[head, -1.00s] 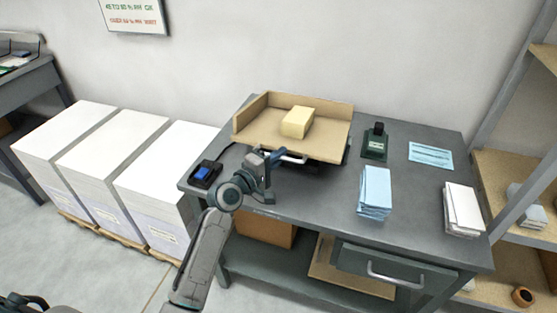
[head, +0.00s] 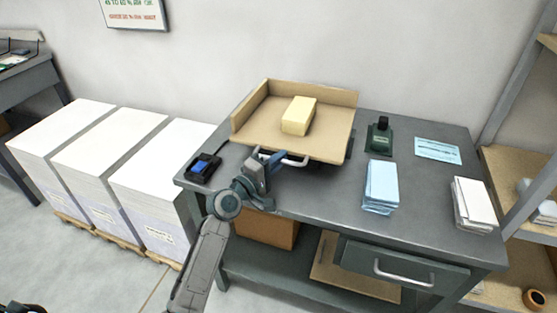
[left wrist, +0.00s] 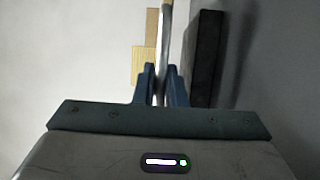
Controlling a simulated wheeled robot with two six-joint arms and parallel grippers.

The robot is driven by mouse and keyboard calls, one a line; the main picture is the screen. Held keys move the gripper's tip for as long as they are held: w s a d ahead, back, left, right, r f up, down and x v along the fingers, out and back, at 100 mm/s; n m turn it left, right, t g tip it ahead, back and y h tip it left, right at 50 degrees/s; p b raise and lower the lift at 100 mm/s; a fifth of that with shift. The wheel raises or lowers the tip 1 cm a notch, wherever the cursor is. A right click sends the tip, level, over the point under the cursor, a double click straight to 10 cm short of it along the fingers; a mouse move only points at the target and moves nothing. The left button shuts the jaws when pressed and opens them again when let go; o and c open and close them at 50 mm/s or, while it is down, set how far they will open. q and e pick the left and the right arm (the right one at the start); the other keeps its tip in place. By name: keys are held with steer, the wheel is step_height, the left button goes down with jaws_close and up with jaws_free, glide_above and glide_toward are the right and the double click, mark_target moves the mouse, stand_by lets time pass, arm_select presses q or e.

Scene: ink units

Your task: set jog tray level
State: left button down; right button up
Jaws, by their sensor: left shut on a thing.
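The jog tray (head: 262,124) is a tan board with raised walls at the back and left, at the back left of the grey workbench. A pale yellow block (head: 297,117) lies on it; part of it also shows in the left wrist view (left wrist: 143,66). A light bar handle (head: 296,162) sticks out at the tray's front. My left gripper (head: 270,159) is shut on this handle, whose bar runs between the fingers in the left wrist view (left wrist: 164,45). The tray's exact tilt is hard to tell.
Tall paper stacks (head: 160,175) stand left. A shelf rack (head: 520,180) stands right.

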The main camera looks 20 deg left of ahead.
arm_select(q)
steer(key=shift+f, duration=0.3)
steer(key=c, duration=1.5)
jaws_free()
arm_select(e)
steer(key=shift+f, duration=0.1)
arm_select(q)
steer(key=shift+r, duration=0.1)
